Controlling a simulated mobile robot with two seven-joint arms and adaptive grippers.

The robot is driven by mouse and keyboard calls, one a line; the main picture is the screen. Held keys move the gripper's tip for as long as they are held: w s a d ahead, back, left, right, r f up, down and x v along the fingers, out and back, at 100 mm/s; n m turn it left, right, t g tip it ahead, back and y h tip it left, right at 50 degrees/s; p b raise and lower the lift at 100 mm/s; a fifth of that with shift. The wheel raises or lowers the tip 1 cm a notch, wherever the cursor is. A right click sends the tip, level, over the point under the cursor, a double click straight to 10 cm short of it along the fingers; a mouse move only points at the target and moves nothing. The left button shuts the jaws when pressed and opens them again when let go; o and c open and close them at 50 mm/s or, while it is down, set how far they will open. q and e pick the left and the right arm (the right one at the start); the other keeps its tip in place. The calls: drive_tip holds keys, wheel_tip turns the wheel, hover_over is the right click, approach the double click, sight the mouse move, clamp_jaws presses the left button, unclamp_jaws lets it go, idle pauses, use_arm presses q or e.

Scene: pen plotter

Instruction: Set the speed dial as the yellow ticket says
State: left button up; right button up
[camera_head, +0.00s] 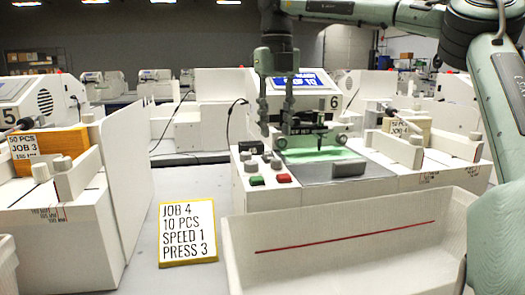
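The yellow-edged ticket (188,232) stands on the table left of the white tray and reads JOB 4, 10 PCS, SPEED 1, PRESS 3. The control panel (262,198) is on the left front of machine 6, with small grey knobs (276,164), a green button (257,181) and a red button (283,178). Knob labels and settings are too small to read, so I cannot tell which is the speed dial. My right gripper (275,128) points down in front of the machine's screen, above and behind the knobs. Its fingers look apart and empty. My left gripper is not in view.
The machine's blue screen (300,83) is partly covered by my gripper. A white tray (345,240) with a red line fills the front right. A neighbouring machine with a JOB 3 card (24,147) stands at left. Table (150,250) around the ticket is clear.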

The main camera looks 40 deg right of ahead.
sight(276, 160)
drive_tip(key=f, duration=0.7)
drive_tip(key=shift+s+f, duration=0.1)
drive_tip(key=shift+s, duration=0.1)
clamp_jaws()
